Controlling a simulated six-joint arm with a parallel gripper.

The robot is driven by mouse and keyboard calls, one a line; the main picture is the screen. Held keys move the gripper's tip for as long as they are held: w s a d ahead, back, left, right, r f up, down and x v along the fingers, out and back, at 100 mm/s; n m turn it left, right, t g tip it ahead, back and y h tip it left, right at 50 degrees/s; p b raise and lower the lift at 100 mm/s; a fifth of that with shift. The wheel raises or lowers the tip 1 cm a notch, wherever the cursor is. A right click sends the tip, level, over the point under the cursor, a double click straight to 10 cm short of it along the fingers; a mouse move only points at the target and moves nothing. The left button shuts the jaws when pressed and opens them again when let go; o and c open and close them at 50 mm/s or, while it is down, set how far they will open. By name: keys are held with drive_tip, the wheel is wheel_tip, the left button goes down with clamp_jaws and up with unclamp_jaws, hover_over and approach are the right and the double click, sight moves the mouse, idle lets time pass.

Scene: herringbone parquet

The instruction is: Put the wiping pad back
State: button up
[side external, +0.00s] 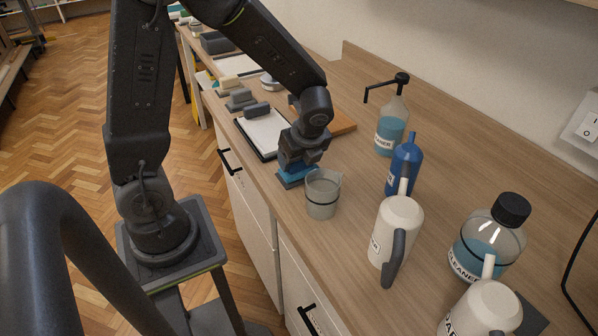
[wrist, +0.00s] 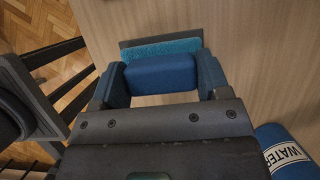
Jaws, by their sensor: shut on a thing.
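The wiping pad (side external: 291,179) has a blue handle block (wrist: 160,74) and a teal face with a grey edge, seen in the wrist view (wrist: 160,48). My gripper (side external: 300,160) is shut on the blue handle, with one finger on each side in the wrist view (wrist: 162,80). The pad is at or just above the wooden counter (side external: 345,235), left of a clear beaker (side external: 322,195). I cannot tell whether it touches the counter. My fingers hide part of the handle in the side view.
A white board with a dark rim (side external: 268,134) lies behind my gripper, a grey block (side external: 257,110) on it. A blue bottle (side external: 404,165), a pump bottle (side external: 391,130), white jugs (side external: 395,232) and a cleaner bottle (side external: 487,243) stand to the right. The counter's front edge is close.

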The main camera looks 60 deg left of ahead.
drive_tip(key=shift+f, duration=0.3)
drive_tip(key=o, duration=1)
drive_tip(key=v, duration=1.4)
drive_tip(key=shift+f, duration=0.1)
drive_tip(key=s+d+r+n+t+h, duration=0.2)
drive_tip(key=s+n, duration=0.4)
drive_tip(key=n, duration=0.3)
drive_tip(key=s+d+r+n+t+h, duration=0.2)
drive_tip(key=s+n, duration=0.3)
drive_tip(key=n, duration=0.4)
drive_tip(key=shift+s+r+t, duration=0.15)
drive_tip(key=shift+s+t, duration=0.2)
drive_tip(key=shift+t, duration=0.45)
